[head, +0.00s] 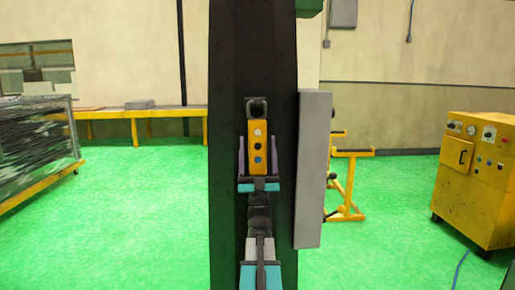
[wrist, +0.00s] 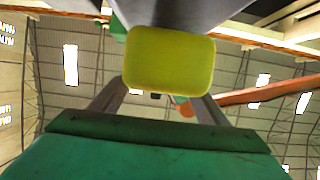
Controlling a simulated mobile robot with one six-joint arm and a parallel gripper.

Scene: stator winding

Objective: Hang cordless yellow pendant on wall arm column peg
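The yellow pendant (head: 252,150) is upright in front of the dark column (head: 229,70), its button face towards the head camera. A dark loop (head: 249,108) tops it, with a grey shape inside; I cannot clearly make out the peg or whether it passes through the loop. No cord is visible on the pendant. My gripper (head: 257,140) reaches up from below, one finger on each side of the pendant, with narrow dark gaps between. The wrist view looks up at the pendant's yellow underside (wrist: 170,62) between the fingers, partly hiding their tips.
A grey box panel (head: 313,170) runs along the column's right side. A yellow control cabinet (head: 477,180) stands at right, a yellow stand (head: 347,185) behind the panel. A wrapped load (head: 35,145) is at left. Green floor is open on both sides.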

